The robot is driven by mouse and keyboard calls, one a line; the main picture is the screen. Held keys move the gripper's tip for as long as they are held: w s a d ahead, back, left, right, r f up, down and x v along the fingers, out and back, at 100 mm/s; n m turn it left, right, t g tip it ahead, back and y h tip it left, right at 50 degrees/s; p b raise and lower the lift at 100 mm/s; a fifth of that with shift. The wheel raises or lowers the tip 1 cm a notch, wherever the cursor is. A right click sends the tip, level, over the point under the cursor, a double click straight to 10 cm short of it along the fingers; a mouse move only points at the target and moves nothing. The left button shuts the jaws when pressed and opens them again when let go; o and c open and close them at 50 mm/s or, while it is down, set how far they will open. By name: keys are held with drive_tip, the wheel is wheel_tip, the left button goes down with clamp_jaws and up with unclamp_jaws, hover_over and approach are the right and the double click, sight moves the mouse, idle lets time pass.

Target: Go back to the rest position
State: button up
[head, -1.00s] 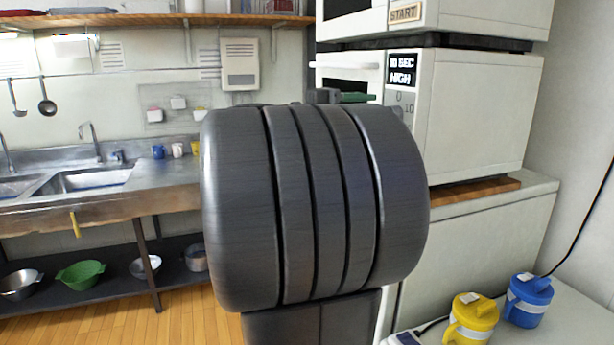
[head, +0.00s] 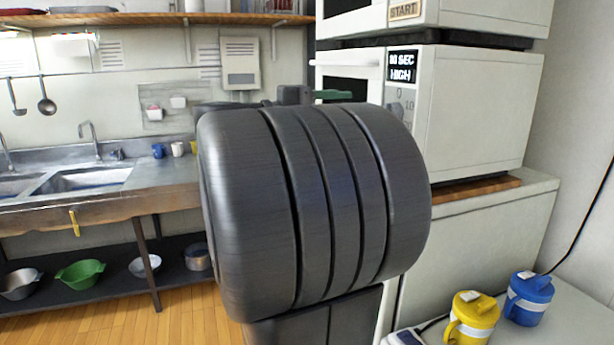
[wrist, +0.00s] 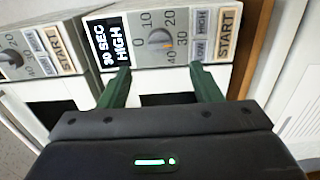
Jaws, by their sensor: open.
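My gripper (wrist: 161,82) is open and empty in the wrist view, its two green fingers spread in front of a white microwave (wrist: 182,65). That microwave's panel has a black label reading 30 SEC HIGH, a dial and a START plate. In the head view a green finger (head: 333,95) shows above my large dark arm link, in front of the microwave stack. My arm hides most of the gripper there. The lower microwave (head: 480,110) in the head view carries a display that seems to read 30 SEC HIGH.
Another microwave (head: 480,15) sits on top. A yellow lidded cup (head: 468,318) and a blue lidded cup (head: 528,300) stand on a white surface at lower right. A sink counter (head: 100,205) runs along the left, with bowls on the shelf below. Wooden floor is open at lower left.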

drive_tip(key=w+d+m+b, duration=0.1)
drive_tip(key=w+d+m, duration=0.2)
drive_tip(key=d+m, duration=0.6)
drive_tip(key=shift+m+b, duration=0.3)
drive_tip(key=shift+m, duration=1.1)
drive_tip(key=shift+w+f, duration=0.1)
